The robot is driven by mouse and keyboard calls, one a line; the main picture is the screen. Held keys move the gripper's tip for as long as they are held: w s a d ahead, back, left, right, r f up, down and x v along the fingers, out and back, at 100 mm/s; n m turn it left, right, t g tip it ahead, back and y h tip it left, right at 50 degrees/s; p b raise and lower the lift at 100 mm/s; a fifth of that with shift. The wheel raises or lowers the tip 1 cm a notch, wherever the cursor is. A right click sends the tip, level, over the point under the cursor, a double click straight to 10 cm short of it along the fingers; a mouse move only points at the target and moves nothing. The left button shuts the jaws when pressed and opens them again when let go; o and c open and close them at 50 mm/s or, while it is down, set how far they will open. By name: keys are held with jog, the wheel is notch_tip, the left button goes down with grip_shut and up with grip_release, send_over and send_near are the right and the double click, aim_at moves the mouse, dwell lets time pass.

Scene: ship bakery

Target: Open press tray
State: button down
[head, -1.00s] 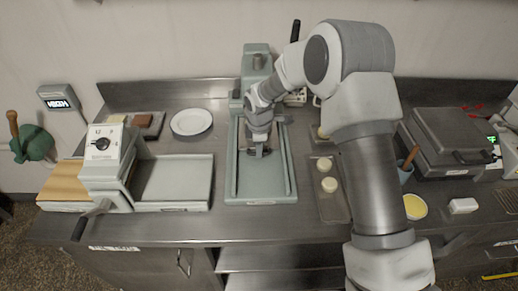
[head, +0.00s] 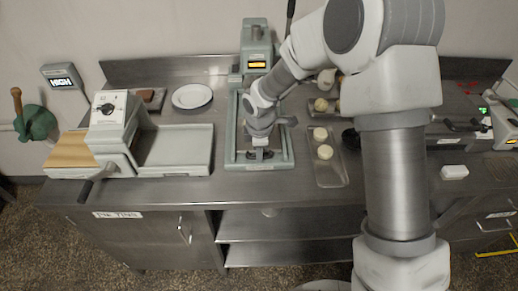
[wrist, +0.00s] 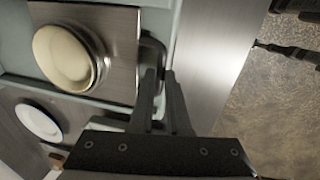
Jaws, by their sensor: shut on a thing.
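The press (head: 256,62) stands at the back of the counter, with an orange-lit panel and a pale green frame (head: 231,150) reaching forward. In the wrist view, a grey metal tray (wrist: 118,22) inside the pale green frame carries a round cream-coloured disc (wrist: 66,56). A dark handle (wrist: 153,52) is at the tray's edge. My gripper (wrist: 164,78) is shut on this handle; its exact hold is partly hidden. In the head view my gripper (head: 261,153) is low at the front end of the frame, and my wrist hides much of the tray.
A dough machine (head: 110,140) with a flat bed stands left. A white plate (head: 192,96) lies behind it. A metal tray (head: 330,174) with pale round pieces lies close on the right. A white block (head: 454,172) sits farther right. The floor in front is free.

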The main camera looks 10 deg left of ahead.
jog(key=shift+s+d, duration=0.15)
jog(key=shift+s, duration=0.35)
jog(key=c, duration=0.9)
grip_release()
jog(key=shift+r, duration=0.1)
jog(key=s+r, duration=0.1)
jog(key=r, duration=0.4)
jog(key=s+r, duration=0.1)
jog(key=r, duration=0.5)
jog(key=s+r+p, duration=0.1)
jog(key=r, duration=0.5)
jog(key=shift+d, duration=0.3)
